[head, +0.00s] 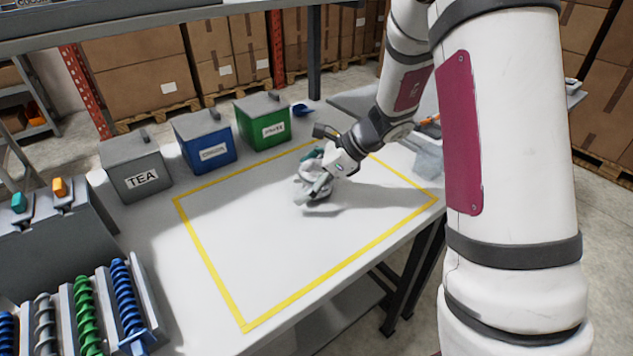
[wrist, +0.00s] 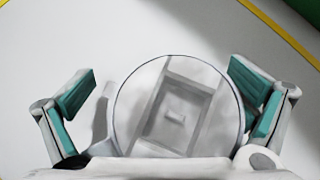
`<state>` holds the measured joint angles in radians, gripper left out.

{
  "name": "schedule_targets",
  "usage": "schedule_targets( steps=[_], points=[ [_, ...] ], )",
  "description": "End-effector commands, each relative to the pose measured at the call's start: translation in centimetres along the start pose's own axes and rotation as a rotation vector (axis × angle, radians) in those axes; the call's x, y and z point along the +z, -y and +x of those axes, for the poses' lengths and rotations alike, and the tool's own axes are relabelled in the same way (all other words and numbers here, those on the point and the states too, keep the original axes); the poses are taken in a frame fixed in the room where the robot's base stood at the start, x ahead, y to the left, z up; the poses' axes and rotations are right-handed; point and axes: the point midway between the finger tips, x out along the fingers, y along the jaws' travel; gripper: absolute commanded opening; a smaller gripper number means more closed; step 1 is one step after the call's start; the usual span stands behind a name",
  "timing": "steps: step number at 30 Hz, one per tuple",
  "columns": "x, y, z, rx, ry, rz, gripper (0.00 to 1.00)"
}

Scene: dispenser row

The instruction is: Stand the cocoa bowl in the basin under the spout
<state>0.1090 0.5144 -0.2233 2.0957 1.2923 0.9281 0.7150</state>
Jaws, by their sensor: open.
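My gripper (head: 314,188) is low over the table, inside the yellow outline. In the wrist view its two teal-padded fingers (wrist: 165,88) are spread wide. A round, glossy, pale thing with a thin dark rim (wrist: 178,110) lies between them, with gaps on both sides. It may be the cocoa bowl; its surface shows grey block shapes that could be a reflection. In the head view my gripper hides most of whatever is under it. I cannot make out a basin or a spout clearly.
A grey TEA bin (head: 136,172), a blue bin (head: 204,140) and a green bin (head: 262,120) line the table's back edge. A blue scoop (head: 302,110) lies beyond them. Coloured augers (head: 84,315) and a grey housing (head: 50,235) stand at left. The outlined table area is mostly clear.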

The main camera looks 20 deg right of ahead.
Motion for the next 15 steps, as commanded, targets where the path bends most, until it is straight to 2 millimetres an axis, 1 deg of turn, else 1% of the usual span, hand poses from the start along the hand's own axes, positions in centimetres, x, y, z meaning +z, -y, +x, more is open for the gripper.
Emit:
schedule_targets(
  steps=[7,8,9,11,12,13,14,15],
  points=[
    [0.02,0.04,0.16,-0.001,0.000,0.000,0.98],
    [0.02,0.04,0.16,-0.001,0.000,0.000,0.93],
    [0.01,0.04,0.15,-0.001,0.000,0.000,0.84],
    [0.01,0.04,0.15,-0.001,0.000,0.000,0.71],
    [0.00,0.04,0.15,-0.001,0.000,0.000,0.62],
    [0.00,0.03,0.15,-0.001,0.000,0.000,0.55],
    [-0.01,0.03,0.16,-0.001,0.000,0.001,0.51],
    [-0.03,0.03,0.16,-0.001,0.000,0.001,0.50]
  ],
)
